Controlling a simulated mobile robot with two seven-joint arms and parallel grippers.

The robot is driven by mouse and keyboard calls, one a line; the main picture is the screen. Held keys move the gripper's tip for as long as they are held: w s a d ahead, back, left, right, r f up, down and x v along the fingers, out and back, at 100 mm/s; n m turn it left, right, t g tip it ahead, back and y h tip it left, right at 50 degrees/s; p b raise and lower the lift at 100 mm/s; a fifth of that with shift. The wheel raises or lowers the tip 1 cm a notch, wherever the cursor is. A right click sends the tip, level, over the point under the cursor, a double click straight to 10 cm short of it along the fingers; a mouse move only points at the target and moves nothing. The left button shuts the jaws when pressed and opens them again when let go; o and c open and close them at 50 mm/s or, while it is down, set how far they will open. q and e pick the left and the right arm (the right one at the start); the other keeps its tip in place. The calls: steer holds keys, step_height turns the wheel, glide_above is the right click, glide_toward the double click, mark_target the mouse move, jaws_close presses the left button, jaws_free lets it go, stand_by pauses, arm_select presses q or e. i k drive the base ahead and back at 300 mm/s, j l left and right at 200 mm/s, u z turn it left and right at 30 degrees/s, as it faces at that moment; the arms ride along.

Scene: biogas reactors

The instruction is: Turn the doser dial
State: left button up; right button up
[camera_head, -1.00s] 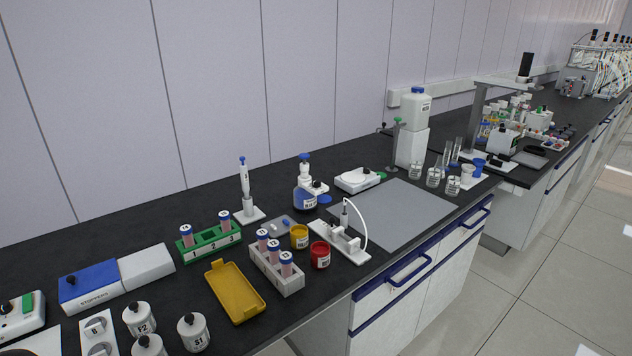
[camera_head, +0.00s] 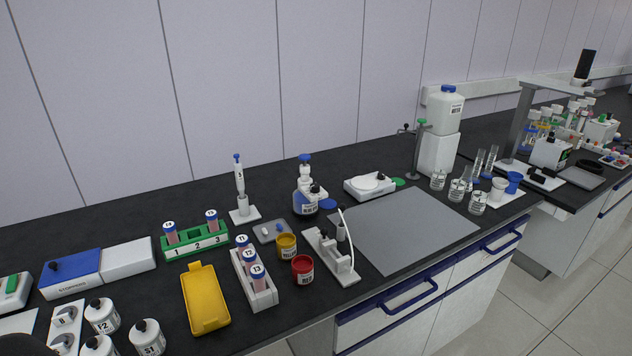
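A bottle-top doser (camera_head: 306,188) stands upright near the middle of the black bench. It has a blue-filled bottle with a label, a white head and a blue knob on top (camera_head: 305,157). A white part sticks out on the right side of its head, with a blue disc (camera_head: 327,204) beside it. Which part is the dial is too small to tell. Neither of my grippers can be made out in the view.
A pipette on a stand (camera_head: 239,189), a green tube rack (camera_head: 195,241), a white tube rack (camera_head: 254,278), yellow (camera_head: 286,247) and red (camera_head: 303,270) jars and a white device (camera_head: 332,256) surround the doser. A grey mat (camera_head: 408,228) lies bare to the right.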

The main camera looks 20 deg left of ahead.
mark_target(315, 187)
steer(key=i+l+u, duration=0.3)
steer(key=l, duration=0.35)
steer(key=i+l+u, duration=0.15)
steer(key=l, duration=0.25)
steer(key=i+l+u, duration=0.15)
steer(key=l, duration=0.25)
steer(key=i, duration=0.1)
